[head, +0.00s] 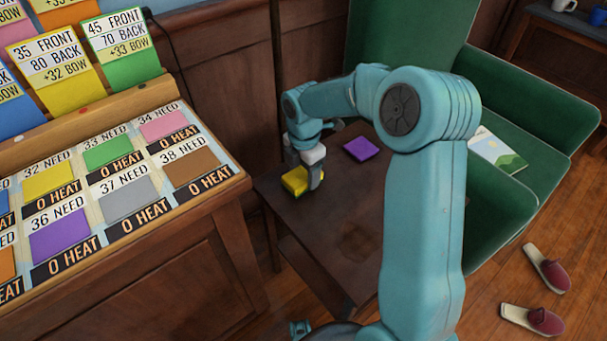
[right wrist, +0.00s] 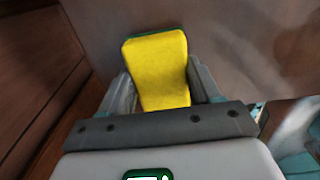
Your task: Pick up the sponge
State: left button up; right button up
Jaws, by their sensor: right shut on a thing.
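The sponge (head: 294,180) is yellow with a dark green layer and is at the left side of the small dark table (head: 345,215). My right gripper (head: 312,178) is shut on it. In the right wrist view the sponge (right wrist: 157,68) stands out between the two fingers of my right gripper (right wrist: 165,85). I cannot tell whether the sponge touches the tabletop or is just above it. My left gripper does not show in the head view.
A purple square (head: 361,148) lies on the table behind the gripper. A wooden counter with labelled cards (head: 110,180) stands close on the left. A green armchair (head: 520,110) with a book (head: 497,150) is at the right. Slippers (head: 547,268) lie on the floor.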

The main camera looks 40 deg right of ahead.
aim_at(304, 173)
notch_tip(304, 173, up, 19)
jog(key=p, duration=0.5)
jog(key=shift+p, duration=0.35)
jog(key=shift+o, duration=0.6)
jog(key=shift+c, duration=0.2)
jog(key=shift+f, duration=0.1)
